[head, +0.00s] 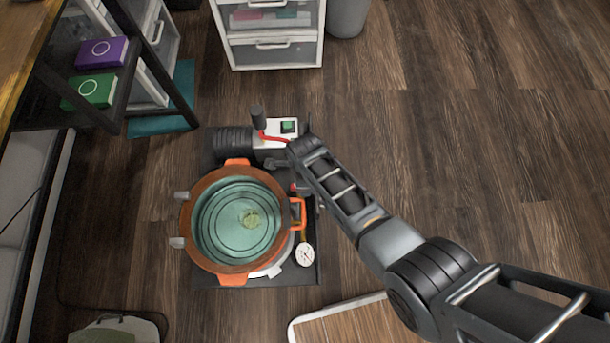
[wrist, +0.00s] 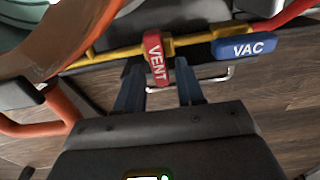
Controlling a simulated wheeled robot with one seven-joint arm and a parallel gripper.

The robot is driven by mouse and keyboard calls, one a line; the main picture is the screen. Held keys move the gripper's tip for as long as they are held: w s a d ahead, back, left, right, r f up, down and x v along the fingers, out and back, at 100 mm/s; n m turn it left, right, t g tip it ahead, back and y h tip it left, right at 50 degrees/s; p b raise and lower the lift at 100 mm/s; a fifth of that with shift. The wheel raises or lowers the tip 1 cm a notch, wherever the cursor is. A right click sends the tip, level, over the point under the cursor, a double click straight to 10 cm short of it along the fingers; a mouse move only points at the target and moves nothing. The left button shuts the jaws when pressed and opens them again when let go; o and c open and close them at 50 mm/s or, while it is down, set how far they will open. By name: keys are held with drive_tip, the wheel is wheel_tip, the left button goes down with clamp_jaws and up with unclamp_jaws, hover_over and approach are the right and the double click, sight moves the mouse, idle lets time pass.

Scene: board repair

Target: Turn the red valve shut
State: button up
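The red valve handle (wrist: 154,58), lettered VENT, is in the middle of the wrist view. It sits crosswise on a yellow pipe (wrist: 205,42). My gripper (wrist: 160,76) is open, with one dark blue finger on each side of the handle's near end. A gap shows between the handle and each finger. The blue valve handle (wrist: 245,47), lettered VAC, lies to the right, roughly along the pipe. In the head view my arm reaches over the right side of the pump stand, and its end largely hides the valves.
An orange-rimmed pot (head: 190,213) with a teal inside stands close left of the valves. A round gauge (head: 305,255) is beside it. A black pump (head: 233,141) with a green switch (head: 288,127) is behind. White drawers (head: 273,53) stand further back. The floor at right is clear.

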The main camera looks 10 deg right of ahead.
drive_tip(key=shift+o, duration=0.4)
drive_tip(key=shift+r+p, duration=1.9)
drive_tip(key=shift+r, duration=2)
